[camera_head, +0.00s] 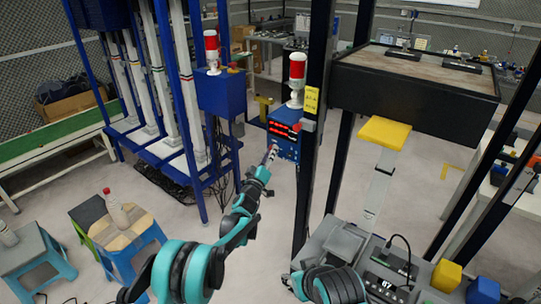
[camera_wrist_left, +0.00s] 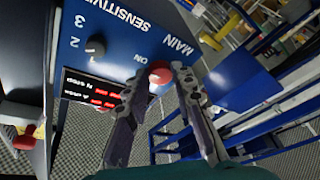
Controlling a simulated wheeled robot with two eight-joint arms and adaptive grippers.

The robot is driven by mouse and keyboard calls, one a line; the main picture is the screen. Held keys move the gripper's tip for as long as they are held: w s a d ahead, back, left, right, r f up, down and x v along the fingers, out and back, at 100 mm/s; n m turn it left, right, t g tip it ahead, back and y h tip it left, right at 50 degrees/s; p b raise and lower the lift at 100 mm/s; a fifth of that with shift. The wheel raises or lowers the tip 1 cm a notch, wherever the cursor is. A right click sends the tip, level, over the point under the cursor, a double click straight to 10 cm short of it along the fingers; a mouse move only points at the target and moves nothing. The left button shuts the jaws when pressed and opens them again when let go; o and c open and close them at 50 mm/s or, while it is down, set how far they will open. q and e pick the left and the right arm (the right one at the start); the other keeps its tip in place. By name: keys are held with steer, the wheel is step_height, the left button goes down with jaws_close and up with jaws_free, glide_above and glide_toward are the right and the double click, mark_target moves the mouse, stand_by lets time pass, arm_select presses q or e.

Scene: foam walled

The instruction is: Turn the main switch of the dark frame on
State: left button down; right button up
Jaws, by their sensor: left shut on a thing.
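A blue control box (camera_head: 287,147) with red displays hangs on the post of the dark frame (camera_head: 317,120). In the left wrist view the box panel (camera_wrist_left: 120,35) appears rotated and carries the words MAIN, ON and SENSITIVITY. The red main switch knob (camera_wrist_left: 159,72) sits beside the word ON. My left gripper (camera_head: 271,153) reaches the box's front, and its two fingers (camera_wrist_left: 168,80) are closed on the knob. Part of the knob is hidden by the fingers, and I cannot tell its exact turn angle.
A black knob (camera_wrist_left: 96,46) sits on the same panel near the numbers 2 and 3. A second blue box (camera_head: 222,93) with a red beacon stands on the blue frame at left. Stools (camera_head: 125,232) with a bottle stand at lower left. Floor between is clear.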

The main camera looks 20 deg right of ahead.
stand_by(0.3)
arm_select(q)
steer(key=c, duration=1.3)
jaws_free()
steer(key=shift+o, duration=0.2)
steer(key=v, duration=1.2)
steer(key=shift+f, duration=0.1)
